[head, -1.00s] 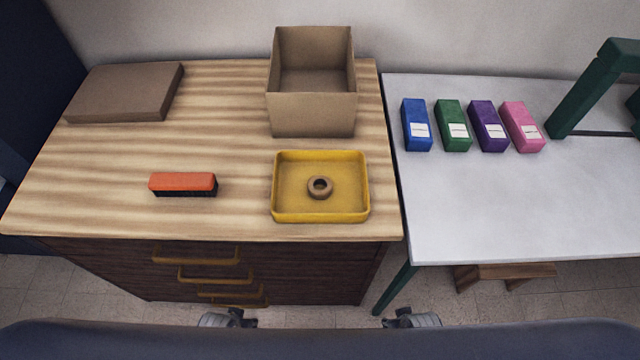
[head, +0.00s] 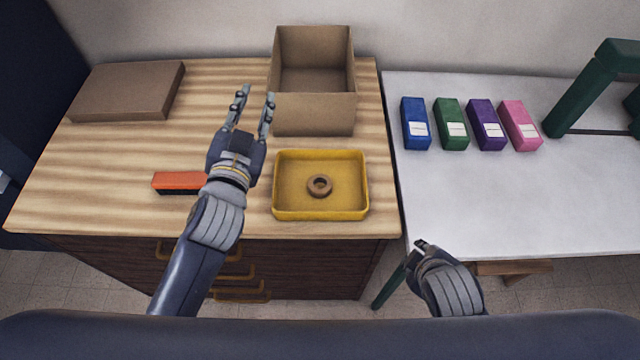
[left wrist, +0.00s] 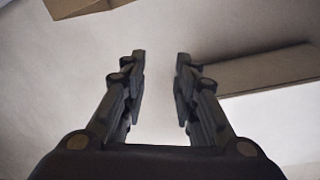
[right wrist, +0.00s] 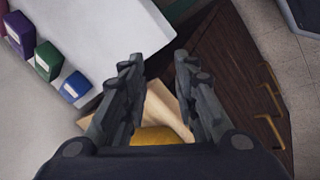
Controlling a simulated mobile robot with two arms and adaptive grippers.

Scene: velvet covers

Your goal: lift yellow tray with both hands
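The yellow tray (head: 290,212) sits flat near the front right corner of the wooden dresser top, with a small brown ring (head: 319,186) inside it. My left gripper (head: 254,98) is open and empty, left of and beyond the tray, above the dresser; the left wrist view shows its parted fingers (left wrist: 160,75). My right gripper (head: 422,245) is low, to the right of the tray and near the white table's front edge. In the right wrist view its fingers (right wrist: 158,80) are apart and empty, with part of the yellow tray (right wrist: 155,136) showing below between them.
An open cardboard box (head: 312,112) stands behind the tray. An orange brush (head: 178,182) lies left of it, partly behind my left arm. A flat brown box (head: 127,90) lies at back left. Several coloured boxes (head: 451,124) stand on the white table (head: 490,200).

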